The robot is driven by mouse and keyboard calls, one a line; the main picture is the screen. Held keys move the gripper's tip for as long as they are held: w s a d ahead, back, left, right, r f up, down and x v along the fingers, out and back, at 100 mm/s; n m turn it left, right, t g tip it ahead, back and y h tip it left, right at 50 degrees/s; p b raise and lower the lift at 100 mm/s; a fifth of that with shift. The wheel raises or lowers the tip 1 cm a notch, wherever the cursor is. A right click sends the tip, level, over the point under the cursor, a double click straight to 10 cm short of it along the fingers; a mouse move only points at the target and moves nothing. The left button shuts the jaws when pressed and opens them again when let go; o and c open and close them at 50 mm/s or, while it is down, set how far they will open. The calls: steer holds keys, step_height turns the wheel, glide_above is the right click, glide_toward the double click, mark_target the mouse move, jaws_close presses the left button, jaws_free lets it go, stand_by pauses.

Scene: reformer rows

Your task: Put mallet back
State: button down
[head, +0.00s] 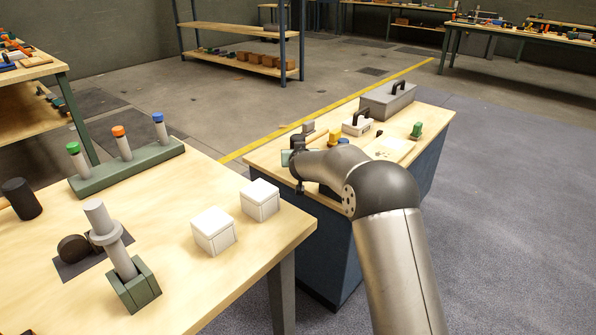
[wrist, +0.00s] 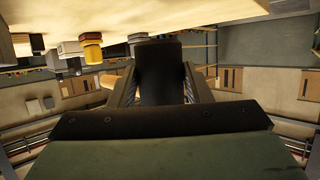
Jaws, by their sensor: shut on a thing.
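My gripper (head: 297,153) is over the near left end of the second bench, beyond my bent arm. In the wrist view it is shut on a dark, block-like thing (wrist: 160,75), which sits between its two fingers. I cannot tell from its visible face whether this is the mallet. A pale wooden rod (head: 316,137) shows beside the gripper in the head view. I cannot tell if it joins the held thing. On the near table's left edge lies a black cylinder (head: 22,198) with a sliver of wood beside it, like a mallet head.
The second bench (head: 262,157) holds a grey case (head: 388,99), a smaller handled box (head: 357,123), a yellow piece (head: 335,136) and a green piece (head: 416,130). The near table holds two white boxes (head: 213,231), a green peg rack (head: 128,170) and a grey post in a green base (head: 134,287).

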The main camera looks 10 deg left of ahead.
steer(key=shift+f+b, duration=0.9)
steer(key=shift+f, duration=0.95)
steer(key=shift+f, duration=0.1)
steer(key=c, duration=0.7)
jaws_free()
steer(key=shift+f, duration=0.15)
steer(key=shift+c, duration=0.2)
steer(key=shift+r, duration=0.25)
steer(key=v, duration=0.7)
steer(key=shift+s+p, duration=0.3)
steer(key=shift+p, duration=0.15)
steer(key=shift+d, duration=0.1)
